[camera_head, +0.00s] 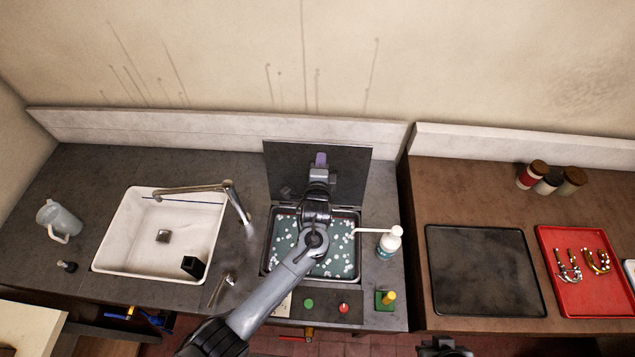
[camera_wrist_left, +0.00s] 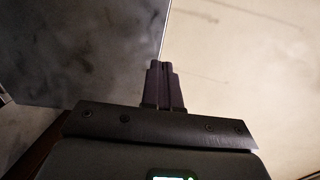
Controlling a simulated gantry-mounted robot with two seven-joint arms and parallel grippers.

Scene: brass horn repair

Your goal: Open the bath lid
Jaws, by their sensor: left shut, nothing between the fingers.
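The bath (camera_head: 267,262) is a metal basin set in the dark counter, with green liquid and white flecks inside. Its dark, flat lid (camera_head: 280,160) stands raised, about upright, at the back of the bath against the white backsplash. My left gripper (camera_head: 320,158) is in front of the lid near its upper middle, its arm reaching over the bath and hiding part of both. In the left wrist view the shut fingers (camera_wrist_left: 165,68) are empty, beside the edge of the grey lid (camera_wrist_left: 85,45). I cannot tell whether they touch it. A dark part of my right gripper (camera_head: 443,346) shows at the bottom edge.
Green (camera_head: 308,303) and red (camera_head: 343,308) buttons are in front. A black tray (camera_head: 485,270) and red tray (camera_head: 590,295) lie farther right.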

